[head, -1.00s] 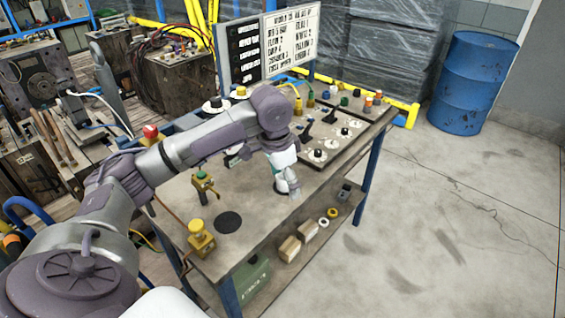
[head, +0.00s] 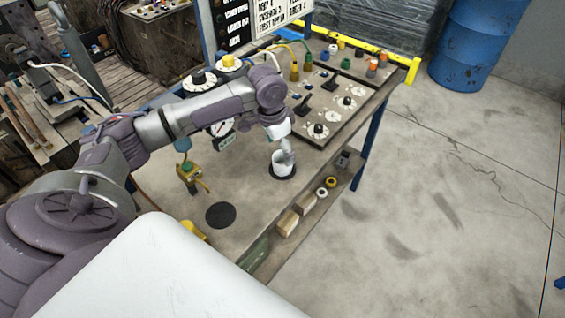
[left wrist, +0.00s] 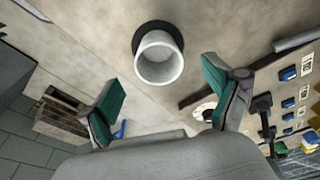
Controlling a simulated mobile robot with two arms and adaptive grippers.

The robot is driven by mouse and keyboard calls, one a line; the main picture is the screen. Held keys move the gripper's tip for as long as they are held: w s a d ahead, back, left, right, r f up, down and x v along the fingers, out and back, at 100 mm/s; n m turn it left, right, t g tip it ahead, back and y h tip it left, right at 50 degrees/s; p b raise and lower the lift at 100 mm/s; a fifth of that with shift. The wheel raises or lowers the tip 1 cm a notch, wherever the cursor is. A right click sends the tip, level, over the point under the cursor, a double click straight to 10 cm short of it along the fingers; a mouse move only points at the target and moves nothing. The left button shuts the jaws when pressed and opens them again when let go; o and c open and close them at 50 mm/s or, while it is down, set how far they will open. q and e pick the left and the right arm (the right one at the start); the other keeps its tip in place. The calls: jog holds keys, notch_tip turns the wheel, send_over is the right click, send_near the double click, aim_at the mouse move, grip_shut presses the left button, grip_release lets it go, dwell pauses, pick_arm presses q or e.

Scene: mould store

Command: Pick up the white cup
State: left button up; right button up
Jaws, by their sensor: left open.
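My right gripper is not in view.
A second black disc (head: 220,215) lies bare on the table (head: 245,195). A switch panel (head: 325,112) with knobs and levers is behind the cup. Blocks and rings lie on the lower shelf.

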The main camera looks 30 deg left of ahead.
aim_at(282, 160)
pick_arm(q)
notch_tip(282, 160, down, 2)
jog(key=shift+d+f+p, duration=0.15)
jog(key=shift+f+p, duration=0.1)
jog(key=shift+p, duration=0.3)
jog(key=shift+w+f, duration=0.2)
jog(key=shift+f, duration=1.2)
jog(key=shift+w, duration=0.1)
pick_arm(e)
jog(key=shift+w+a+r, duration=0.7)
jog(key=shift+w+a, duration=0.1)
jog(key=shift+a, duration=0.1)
pick_arm(q)
jog(key=shift+c, duration=0.5)
jog(key=c, duration=1)
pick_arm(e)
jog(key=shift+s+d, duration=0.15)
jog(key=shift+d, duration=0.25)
